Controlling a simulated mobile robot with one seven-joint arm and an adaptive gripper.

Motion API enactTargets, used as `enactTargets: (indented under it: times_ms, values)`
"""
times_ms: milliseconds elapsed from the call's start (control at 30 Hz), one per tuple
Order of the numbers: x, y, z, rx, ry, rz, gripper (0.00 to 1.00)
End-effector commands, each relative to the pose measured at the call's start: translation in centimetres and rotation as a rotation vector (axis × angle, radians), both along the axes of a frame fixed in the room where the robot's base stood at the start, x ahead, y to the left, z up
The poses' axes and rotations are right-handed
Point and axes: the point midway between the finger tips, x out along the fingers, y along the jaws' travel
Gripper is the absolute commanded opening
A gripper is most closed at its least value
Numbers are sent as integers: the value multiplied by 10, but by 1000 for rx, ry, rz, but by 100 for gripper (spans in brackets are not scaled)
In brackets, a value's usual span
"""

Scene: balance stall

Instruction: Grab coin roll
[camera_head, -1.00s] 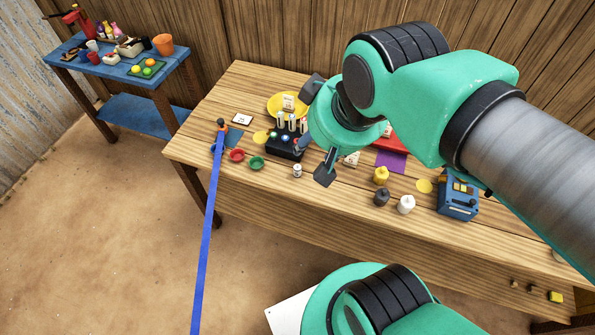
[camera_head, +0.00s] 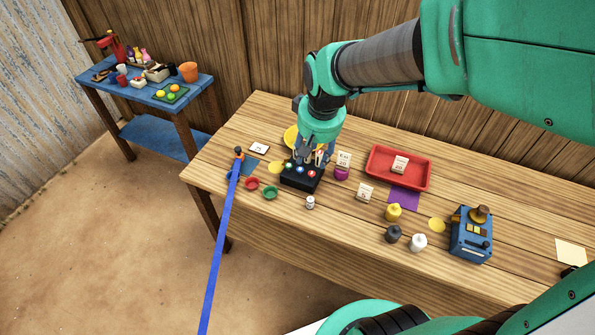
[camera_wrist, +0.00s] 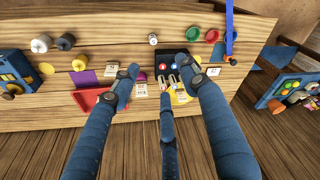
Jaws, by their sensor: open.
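A black box (camera_head: 300,180) with several coloured round marks on its front stands on the wooden table. Small pale upright rolls, which look like coin rolls (camera_wrist: 172,79), stand at its rear in the wrist view. In the head view they are largely hidden by my gripper (camera_head: 311,155). My gripper is above the rear of the box, pointing down, its fingers spread. In the wrist view the open fingers (camera_wrist: 161,75) surround the rolls with a gap on each side. I cannot tell whether any finger touches a roll.
A yellow plate (camera_head: 290,138) lies behind the box. A magenta pot (camera_head: 341,173) and a small card (camera_head: 344,159) stand close on its right. A red tray (camera_head: 376,180) is farther right. Red and green bowls (camera_head: 270,192) and a white bottle (camera_head: 310,202) are in front.

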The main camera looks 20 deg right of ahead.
Motion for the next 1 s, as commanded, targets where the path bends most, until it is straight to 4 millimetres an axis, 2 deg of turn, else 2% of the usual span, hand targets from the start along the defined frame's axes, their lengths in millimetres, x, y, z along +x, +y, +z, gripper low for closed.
enactTargets:
  times_ms: [100,400,700,833,1000]
  values:
    - [19,-7,-27,2,40,-3,45]
    - [58,-24,-100,7,125,-11,45]
    - [80,-40,-178,16,201,-17,45]
    - [84,-44,-200,19,222,-18,45]
    - [85,-46,-213,21,232,-19,45]
